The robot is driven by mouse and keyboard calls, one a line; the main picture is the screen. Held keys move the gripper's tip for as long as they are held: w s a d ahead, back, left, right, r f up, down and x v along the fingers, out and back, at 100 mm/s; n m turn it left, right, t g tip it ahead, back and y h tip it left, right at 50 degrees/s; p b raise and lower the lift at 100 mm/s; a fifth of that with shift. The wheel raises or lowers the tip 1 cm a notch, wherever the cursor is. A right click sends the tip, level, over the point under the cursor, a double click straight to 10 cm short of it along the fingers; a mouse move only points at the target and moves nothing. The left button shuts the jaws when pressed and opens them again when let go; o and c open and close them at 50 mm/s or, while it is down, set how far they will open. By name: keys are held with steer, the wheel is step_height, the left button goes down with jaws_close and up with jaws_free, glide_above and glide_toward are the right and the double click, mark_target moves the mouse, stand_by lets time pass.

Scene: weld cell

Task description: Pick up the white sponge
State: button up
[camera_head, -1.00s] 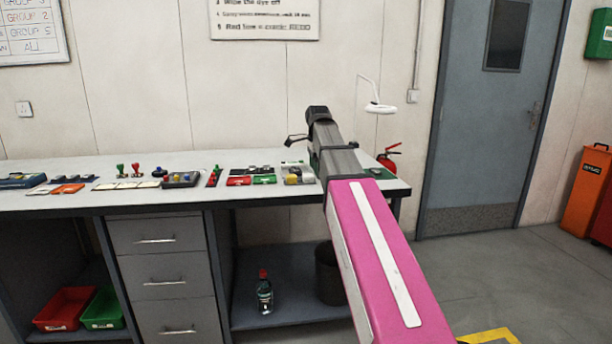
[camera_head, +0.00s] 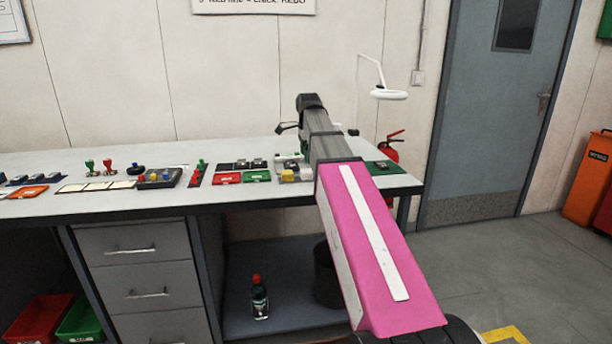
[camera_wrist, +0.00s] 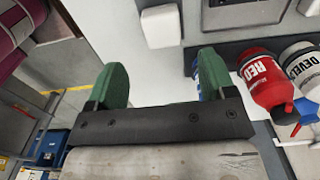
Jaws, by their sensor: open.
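A white block with rounded corners, which looks like the white sponge (camera_wrist: 161,26), lies on the pale bench top at the upper middle of the wrist view. My gripper (camera_wrist: 160,64) has two green fingers spread wide apart with nothing between them. The white block is beyond the fingertips, roughly in line with the gap, and apart from them. In the head view my arm covers part of the bench's right end, and I cannot make out the sponge or the fingers there.
A red can (camera_wrist: 262,78) and a white can (camera_wrist: 304,72) are right of the fingers. The bench (camera_head: 120,207) holds stamps, trays and small parts. A white lamp (camera_head: 388,94) stands behind my arm. A fire extinguisher (camera_head: 392,150) is beyond the bench's right end. Floor right is mostly clear.

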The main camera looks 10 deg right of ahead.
mark_target(306, 171)
steer(key=shift+w+a+f, duration=0.1)
steer(key=shift+a+f, duration=0.05)
steer(key=shift+f, duration=1.7)
steer(key=shift+w+a+f, duration=0.1)
steer(key=shift+f, duration=1.7)
steer(key=c, duration=1)
